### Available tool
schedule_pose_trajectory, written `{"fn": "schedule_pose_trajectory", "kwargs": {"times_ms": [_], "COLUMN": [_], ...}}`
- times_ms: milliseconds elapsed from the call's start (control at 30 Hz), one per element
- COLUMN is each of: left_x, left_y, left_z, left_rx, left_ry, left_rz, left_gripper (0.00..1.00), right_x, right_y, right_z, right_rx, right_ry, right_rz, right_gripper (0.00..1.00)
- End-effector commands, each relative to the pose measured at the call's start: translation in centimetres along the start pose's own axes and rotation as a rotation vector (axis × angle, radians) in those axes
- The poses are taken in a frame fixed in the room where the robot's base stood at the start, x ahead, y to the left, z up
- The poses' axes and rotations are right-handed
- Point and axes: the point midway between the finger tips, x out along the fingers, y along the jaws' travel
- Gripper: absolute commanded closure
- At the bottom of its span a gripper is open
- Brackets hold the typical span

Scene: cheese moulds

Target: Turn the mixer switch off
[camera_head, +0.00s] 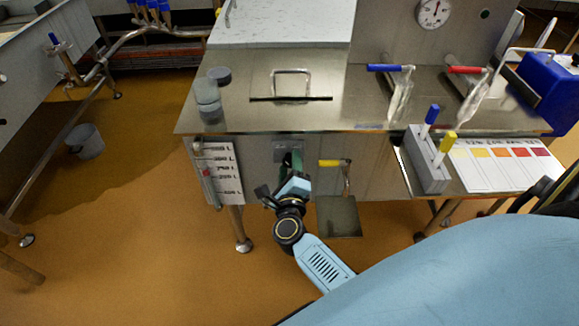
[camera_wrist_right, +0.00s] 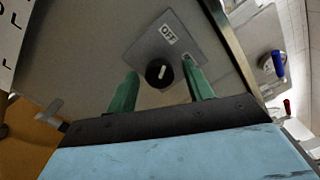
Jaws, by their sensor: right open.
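The mixer switch is a black round knob (camera_wrist_right: 159,72) with a white pointer mark, on a grey plate (camera_wrist_right: 165,48) with a label reading OFF, in the right wrist view. In the head view the switch plate (camera_head: 281,151) is on the front of the steel vat, partly hidden by my right gripper. My right gripper (camera_head: 291,160) is open in front of the plate. In the wrist view its two green fingers (camera_wrist_right: 160,92) stand on either side of the knob, apart from it in the picture. Whether they reach its depth I cannot tell. My left gripper is not in view.
A yellow-handled valve (camera_head: 334,163) sits right of the switch. A volume scale (camera_head: 218,172) is at the left of the vat front. A grey block with marker-like sticks (camera_head: 428,165) and a colour chart (camera_head: 500,163) lie on the right shelf. A bucket (camera_head: 86,141) stands on the floor.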

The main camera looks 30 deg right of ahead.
Motion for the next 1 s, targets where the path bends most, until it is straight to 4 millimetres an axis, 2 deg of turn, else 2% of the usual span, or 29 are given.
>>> {"fn": "schedule_pose_trajectory", "kwargs": {"times_ms": [167, 300, 500, 633, 800, 1000], "left_x": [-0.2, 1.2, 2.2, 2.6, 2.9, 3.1], "left_y": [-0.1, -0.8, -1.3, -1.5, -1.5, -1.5], "left_z": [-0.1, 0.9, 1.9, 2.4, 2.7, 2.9], "left_rx": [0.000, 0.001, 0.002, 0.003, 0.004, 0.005], "left_ry": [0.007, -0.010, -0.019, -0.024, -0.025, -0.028], "left_rz": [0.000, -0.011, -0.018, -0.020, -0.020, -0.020], "left_gripper": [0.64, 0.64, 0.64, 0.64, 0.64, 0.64], "right_x": [-1.6, -4.5, -9.1, -11.3, -13.0, -13.4], "right_y": [0.1, 0.0, 0.0, 0.0, 0.0, 0.0], "right_z": [0.0, 0.0, 0.0, 0.0, 0.0, 0.0], "right_rx": [0.000, 0.000, -0.001, -0.001, 0.000, 0.001], "right_ry": [0.001, 0.002, 0.002, 0.001, 0.000, 0.000], "right_rz": [0.004, 0.005, 0.004, 0.003, 0.001, 0.000], "right_gripper": [0.48, 0.48, 0.48, 0.48, 0.48, 0.48]}}
